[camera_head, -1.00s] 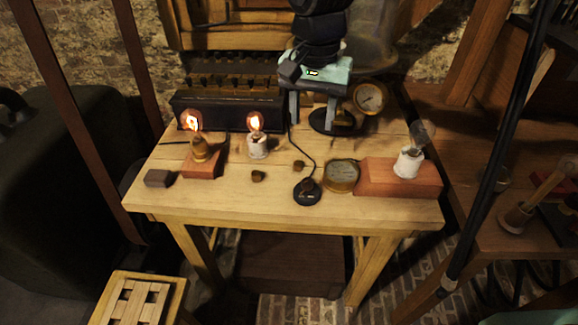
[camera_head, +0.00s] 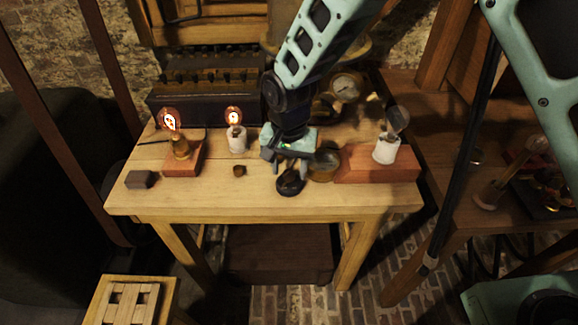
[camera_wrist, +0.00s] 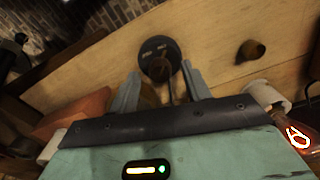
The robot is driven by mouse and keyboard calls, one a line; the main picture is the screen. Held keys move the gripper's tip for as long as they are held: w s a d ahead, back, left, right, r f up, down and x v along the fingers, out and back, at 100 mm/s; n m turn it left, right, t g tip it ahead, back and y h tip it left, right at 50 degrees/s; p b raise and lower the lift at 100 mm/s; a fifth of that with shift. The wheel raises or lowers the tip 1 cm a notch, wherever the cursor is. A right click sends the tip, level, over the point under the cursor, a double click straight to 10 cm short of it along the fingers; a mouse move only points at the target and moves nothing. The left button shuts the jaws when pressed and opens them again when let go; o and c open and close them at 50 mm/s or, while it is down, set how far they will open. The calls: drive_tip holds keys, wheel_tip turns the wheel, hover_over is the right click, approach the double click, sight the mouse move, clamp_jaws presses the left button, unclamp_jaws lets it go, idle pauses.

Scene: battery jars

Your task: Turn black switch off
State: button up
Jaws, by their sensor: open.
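The black switch (camera_head: 290,182) is a small round black base on the front middle of the wooden table, and its top is partly unclear in the head view. In the wrist view the switch (camera_wrist: 159,57) shows with small markings and a dark stalk or cable toward my gripper. My gripper (camera_head: 288,170) points down just behind and above the switch. In the wrist view its two grey fingers (camera_wrist: 160,82) are spread apart, with the switch just beyond and between their tips. I cannot tell whether a finger touches it.
Two bulbs glow on the left, one on a brass holder (camera_head: 180,147) and one on a white holder (camera_head: 237,140). An unlit bulb (camera_head: 397,120) stands on a brick-red block at right. A small brown knob (camera_head: 239,171) lies left.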

drive_tip(key=shift+f, duration=0.4)
drive_tip(key=c, duration=1)
